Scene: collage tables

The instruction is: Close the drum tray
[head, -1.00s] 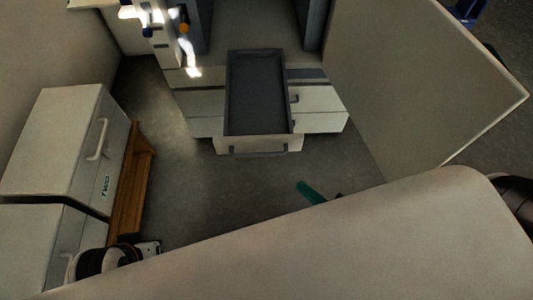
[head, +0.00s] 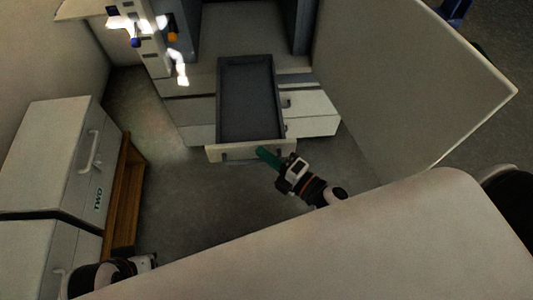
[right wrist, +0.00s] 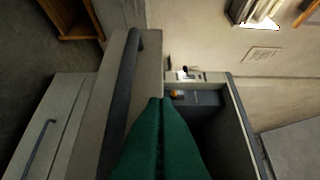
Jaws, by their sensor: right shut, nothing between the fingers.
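The drum tray (head: 248,100) is a dark, shallow, empty tray with a pale front panel (head: 228,153). It sticks out from the white cabinet in the head view. In the right wrist view its dark handle bar (right wrist: 121,100) lies left of the fingers and the tray's side wall (right wrist: 243,125) lies to the right. My right gripper (head: 264,153) has green fingers, shut and empty, at the right part of the front panel; contact cannot be told. They also show in the right wrist view (right wrist: 160,102). My left arm's end (head: 145,263) shows at lower left, its fingers not visible.
A large pale open door panel (head: 410,80) stands right of the tray. White drawer fronts (head: 312,105) flank the tray. White boxes (head: 50,150) and a wooden piece (head: 124,195) stand at left. Bare floor (head: 190,200) lies in front of the tray.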

